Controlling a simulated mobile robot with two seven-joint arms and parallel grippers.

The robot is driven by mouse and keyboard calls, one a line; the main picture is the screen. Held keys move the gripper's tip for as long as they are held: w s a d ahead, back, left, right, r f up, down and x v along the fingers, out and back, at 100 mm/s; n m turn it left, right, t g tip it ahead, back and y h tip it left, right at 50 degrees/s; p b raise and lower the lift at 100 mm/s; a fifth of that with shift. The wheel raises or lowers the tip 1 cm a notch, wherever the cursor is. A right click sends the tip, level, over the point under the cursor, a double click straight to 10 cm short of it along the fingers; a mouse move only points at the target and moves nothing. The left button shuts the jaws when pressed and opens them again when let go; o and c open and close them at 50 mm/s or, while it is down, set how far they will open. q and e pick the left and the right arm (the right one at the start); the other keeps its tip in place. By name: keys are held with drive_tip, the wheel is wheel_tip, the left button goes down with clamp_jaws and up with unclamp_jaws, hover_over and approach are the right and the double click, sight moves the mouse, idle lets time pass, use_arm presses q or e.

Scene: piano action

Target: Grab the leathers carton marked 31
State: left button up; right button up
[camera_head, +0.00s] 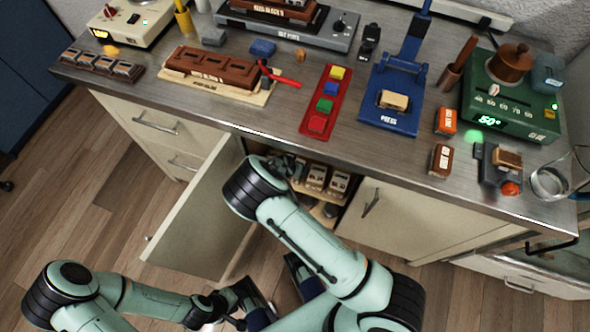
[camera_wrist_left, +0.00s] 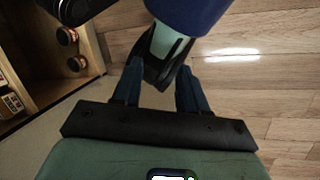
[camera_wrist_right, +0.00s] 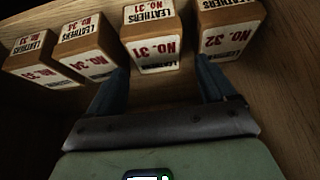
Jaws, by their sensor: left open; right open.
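The carton marked No. 31 (camera_wrist_right: 150,40) is a small brown box with a white label reading "Leathers". It stands in a row on the cabinet shelf in the right wrist view, with No. 32 (camera_wrist_right: 232,32) to its right. My right gripper (camera_wrist_right: 163,78) is open inside the cabinet, its fingers apart just short of No. 31 and nothing between them. In the head view my right arm hides part of the cabinet, and two cartons (camera_head: 315,178) show there with unclear numbers. My left gripper (camera_wrist_left: 158,82) is open and empty, low outside the cabinet.
Carton No. 34 (camera_wrist_right: 90,48) and another carton (camera_wrist_right: 38,60) stand left of No. 31. The cabinet door (camera_head: 200,220) stands open to the left of my right arm. The workbench (camera_head: 250,110) above carries a press (camera_head: 392,100) and other tools.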

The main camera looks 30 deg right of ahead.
drive_tip(key=x, duration=0.2)
drive_tip(key=shift+d+f, duration=0.1)
drive_tip(key=shift+f, duration=0.15)
drive_tip(key=x, duration=0.1)
drive_tip(key=b+x, duration=0.1)
drive_tip(key=x, duration=0.2)
drive_tip(key=shift+s+d+f, duration=0.1)
drive_tip(key=shift+s+f, duration=0.1)
drive_tip(key=shift+f, duration=0.1)
drive_tip(key=shift+w+d+f+b, duration=0.1)
drive_tip(key=shift+w+f+b, duration=0.1)
drive_tip(key=shift+b, duration=0.1)
use_arm(q)
drive_tip(key=shift+w+a+f+t, duration=0.25)
drive_tip(key=shift+w+f+t, duration=0.05)
drive_tip(key=shift+w+f, duration=0.65)
use_arm(e)
drive_tip(key=shift+r, duration=0.1)
drive_tip(key=c, duration=0.8)
